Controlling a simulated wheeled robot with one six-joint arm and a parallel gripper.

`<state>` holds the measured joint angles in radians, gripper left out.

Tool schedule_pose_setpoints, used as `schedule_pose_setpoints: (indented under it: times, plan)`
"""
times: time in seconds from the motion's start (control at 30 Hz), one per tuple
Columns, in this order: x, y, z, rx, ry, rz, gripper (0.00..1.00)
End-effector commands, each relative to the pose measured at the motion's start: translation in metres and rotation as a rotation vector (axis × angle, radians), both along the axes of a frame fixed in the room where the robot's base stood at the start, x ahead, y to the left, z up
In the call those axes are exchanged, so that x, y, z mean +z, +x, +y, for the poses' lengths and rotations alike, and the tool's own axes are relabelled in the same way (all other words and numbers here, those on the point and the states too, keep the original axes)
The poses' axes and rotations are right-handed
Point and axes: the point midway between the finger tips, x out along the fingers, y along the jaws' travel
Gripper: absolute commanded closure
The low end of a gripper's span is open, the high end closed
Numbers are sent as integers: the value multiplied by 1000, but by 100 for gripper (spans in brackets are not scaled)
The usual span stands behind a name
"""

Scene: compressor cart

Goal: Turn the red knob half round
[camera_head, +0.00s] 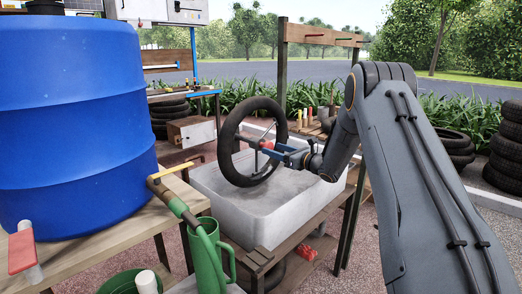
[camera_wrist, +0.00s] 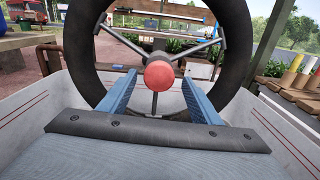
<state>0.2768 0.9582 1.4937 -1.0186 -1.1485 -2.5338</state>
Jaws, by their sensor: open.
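The red knob (camera_wrist: 159,75) is a round ball at the hub of a spoked wheel with a thick black rim (camera_wrist: 78,45). In the head view the knob (camera_head: 267,146) is partly hidden by my gripper, and the wheel (camera_head: 229,140) stands upright over a pale tub. My gripper (camera_wrist: 159,84) is open, with one blue finger on each side of the knob in the wrist view. Its fingertips are close to the hub; whether they touch the knob I cannot tell. In the head view my gripper (camera_head: 279,152) reaches the wheel from the right.
The pale tub (camera_head: 235,220) lies under the wheel and gripper. A blue barrel (camera_head: 75,125) fills the left on a wooden table, with a brass tap (camera_head: 165,192) and green watering can (camera_head: 207,255) in front. A wooden post frame (camera_head: 283,70) stands behind.

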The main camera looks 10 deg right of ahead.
Motion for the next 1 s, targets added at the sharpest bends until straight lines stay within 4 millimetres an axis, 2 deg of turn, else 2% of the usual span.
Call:
schedule_pose_setpoints:
  times: [0.17, 0.6, 1.0]
  plan:
    - [-2, 8, 7, 21, -25, -34, 42]
    - [-1, 56, 42, 18, -24, -32, 42]
    - [-1, 63, 47, 16, -22, -29, 42]
